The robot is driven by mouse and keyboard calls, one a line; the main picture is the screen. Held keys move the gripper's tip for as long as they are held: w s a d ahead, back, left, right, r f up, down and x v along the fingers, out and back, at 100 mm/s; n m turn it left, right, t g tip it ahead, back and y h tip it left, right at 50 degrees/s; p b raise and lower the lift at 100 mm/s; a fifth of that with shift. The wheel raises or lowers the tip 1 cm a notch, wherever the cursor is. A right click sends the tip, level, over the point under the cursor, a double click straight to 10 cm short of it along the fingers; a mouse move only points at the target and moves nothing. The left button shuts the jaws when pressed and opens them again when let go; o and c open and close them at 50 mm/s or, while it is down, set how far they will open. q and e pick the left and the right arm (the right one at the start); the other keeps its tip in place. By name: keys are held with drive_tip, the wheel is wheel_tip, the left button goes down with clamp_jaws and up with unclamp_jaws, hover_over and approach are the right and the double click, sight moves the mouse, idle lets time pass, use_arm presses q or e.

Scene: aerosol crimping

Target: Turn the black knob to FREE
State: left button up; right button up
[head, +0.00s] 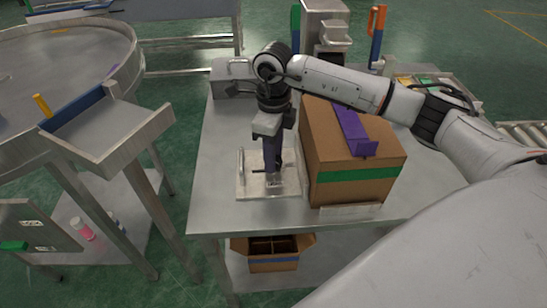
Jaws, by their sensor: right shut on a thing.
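My right arm reaches in from the right, and its gripper (272,166) points straight down over a pale fixture plate (247,188) on the metal table. The gripper is shut low over the middle of the plate, on the black knob. The fingers hide most of the knob, and only small dark parts show beside the fingertips. A clear block with small lettering sits just in front of the fingertips; the lettering and the knob's setting are too small to read. A thin upright metal post (241,161) stands on the plate's left side. My left gripper is not in view.
A cardboard box (352,187) with a green band stands close right of the plate, with a purple piece (352,130) on top. A grey metal case (232,76) sits at the table's back left. The table's front left is clear. An open carton (273,264) is below.

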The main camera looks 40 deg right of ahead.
drive_tip(key=n+b, duration=0.1)
drive_tip(key=n, duration=0.1)
drive_tip(key=shift+n, duration=0.4)
drive_tip(key=n+b, duration=0.1)
drive_tip(key=n, duration=0.1)
drive_tip(key=shift+n, duration=0.3)
drive_tip(key=shift+n+b, duration=0.5)
drive_tip(key=shift+n, duration=0.6)
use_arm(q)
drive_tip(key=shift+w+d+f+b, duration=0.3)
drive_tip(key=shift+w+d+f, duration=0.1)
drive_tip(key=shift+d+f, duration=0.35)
use_arm(e)
drive_tip(key=shift+n, duration=1)
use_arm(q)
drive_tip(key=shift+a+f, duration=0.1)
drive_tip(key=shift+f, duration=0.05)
use_arm(e)
drive_tip(key=shift+r, duration=0.1)
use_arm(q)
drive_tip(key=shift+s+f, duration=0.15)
use_arm(e)
drive_tip(key=o, duration=1.1)
drive_tip(key=shift+c, duration=0.2)
